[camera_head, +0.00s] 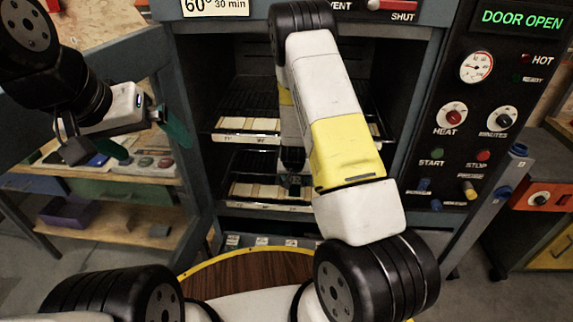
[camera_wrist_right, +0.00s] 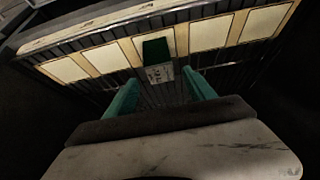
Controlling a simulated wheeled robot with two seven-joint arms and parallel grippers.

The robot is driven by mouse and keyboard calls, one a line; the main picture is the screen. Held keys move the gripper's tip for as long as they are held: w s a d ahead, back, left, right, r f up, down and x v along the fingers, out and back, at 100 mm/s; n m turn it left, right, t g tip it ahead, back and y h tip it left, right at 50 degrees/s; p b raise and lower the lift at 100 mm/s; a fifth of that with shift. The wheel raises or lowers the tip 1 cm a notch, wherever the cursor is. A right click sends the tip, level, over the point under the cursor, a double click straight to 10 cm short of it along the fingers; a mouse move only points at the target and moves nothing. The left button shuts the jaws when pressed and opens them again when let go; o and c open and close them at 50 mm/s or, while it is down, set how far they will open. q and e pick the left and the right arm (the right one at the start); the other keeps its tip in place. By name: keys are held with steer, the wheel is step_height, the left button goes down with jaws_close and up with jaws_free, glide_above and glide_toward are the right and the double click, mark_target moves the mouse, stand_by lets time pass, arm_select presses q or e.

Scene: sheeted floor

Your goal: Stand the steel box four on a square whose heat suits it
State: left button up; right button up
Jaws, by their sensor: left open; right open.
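In the right wrist view a small box (camera_wrist_right: 156,50) with a dark green side and a speckled grey, marked face is at the middle cream square (camera_wrist_right: 168,38) in a row of squares. It covers part of that square; I cannot tell if it stands wholly on it or read its mark. My right gripper (camera_wrist_right: 163,90) is open, its two teal fingers apart on either side below the box, with no visible touch. In the head view my right arm reaches into the open oven, and its gripper is mostly hidden. My left gripper (camera_head: 142,138) is open and empty, left of the oven.
The oven has an upper rack (camera_head: 245,127) and a lower rack (camera_head: 262,190), each with cream squares along the front. A control panel (camera_head: 478,110) at right reads DOOR OPEN. A workbench (camera_head: 135,165) stands at left. A round wooden top (camera_head: 250,268) is in front.

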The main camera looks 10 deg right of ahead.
steer(key=v, duration=0.7)
steer(key=shift+s+r, duration=0.15)
steer(key=shift+r, duration=0.1)
steer(key=shift+a, duration=0.1)
